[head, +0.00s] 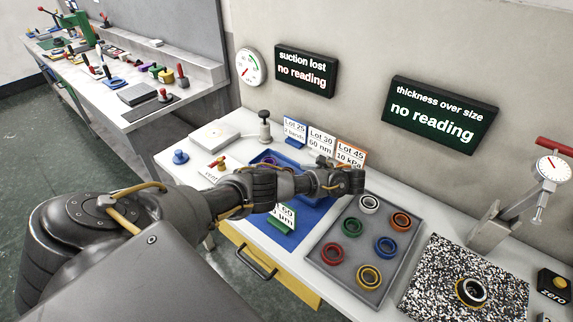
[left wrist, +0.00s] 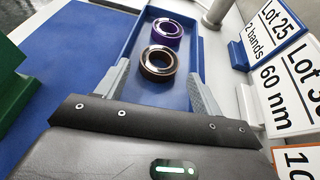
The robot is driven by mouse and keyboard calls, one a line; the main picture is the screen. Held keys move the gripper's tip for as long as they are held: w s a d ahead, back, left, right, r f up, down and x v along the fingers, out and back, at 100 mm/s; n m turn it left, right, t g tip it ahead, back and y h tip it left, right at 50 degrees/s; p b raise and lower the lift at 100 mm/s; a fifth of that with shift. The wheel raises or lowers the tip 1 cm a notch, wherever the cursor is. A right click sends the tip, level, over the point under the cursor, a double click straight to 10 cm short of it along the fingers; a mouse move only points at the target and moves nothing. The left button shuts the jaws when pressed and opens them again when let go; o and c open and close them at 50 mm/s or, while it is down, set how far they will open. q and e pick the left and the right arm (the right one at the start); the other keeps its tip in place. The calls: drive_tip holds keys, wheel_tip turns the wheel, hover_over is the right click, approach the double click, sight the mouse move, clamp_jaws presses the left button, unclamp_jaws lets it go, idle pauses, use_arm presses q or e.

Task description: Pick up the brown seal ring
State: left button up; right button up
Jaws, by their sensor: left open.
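The brown seal ring (left wrist: 158,62) lies flat in a blue tray (left wrist: 120,35), shown in the left wrist view. A purple ring (left wrist: 167,32) lies just beyond it. My left gripper (left wrist: 157,73) is open, with one grey finger on each side of the brown ring; I cannot tell whether either touches it. In the head view my left gripper (head: 342,181) reaches in over the bench and my arm hides the brown ring. The purple ring (head: 269,160) shows there behind my forearm. My right gripper is not in view.
Lot cards (head: 321,144) stand behind the blue tray. A grey tray (head: 335,232) with several coloured rings, one orange-brown (head: 401,220), lies to the right. Beyond it are a speckled plate (head: 425,290) and a dial gauge stand (head: 490,230). A green block (left wrist: 14,95) stands near the gripper.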

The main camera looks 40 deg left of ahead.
use_arm(q)
drive_tip(key=x, duration=0.4)
drive_tip(key=shift+a+p, duration=0.1)
drive_tip(key=shift+p, duration=0.3)
drive_tip(key=shift+a+f, duration=0.2)
drive_tip(key=shift+a, duration=0.25)
drive_tip(key=shift+d, duration=0.1)
drive_tip(key=c, duration=0.8)
drive_tip(key=shift+r, duration=0.3)
wheel_tip(320, 180, up, 5)
drive_tip(key=shift+f+p, duration=0.25)
drive_tip(key=shift+p, duration=0.05)
wheel_tip(320, 180, up, 5)
drive_tip(key=p, duration=0.4)
drive_tip(key=shift+p, duration=0.3)
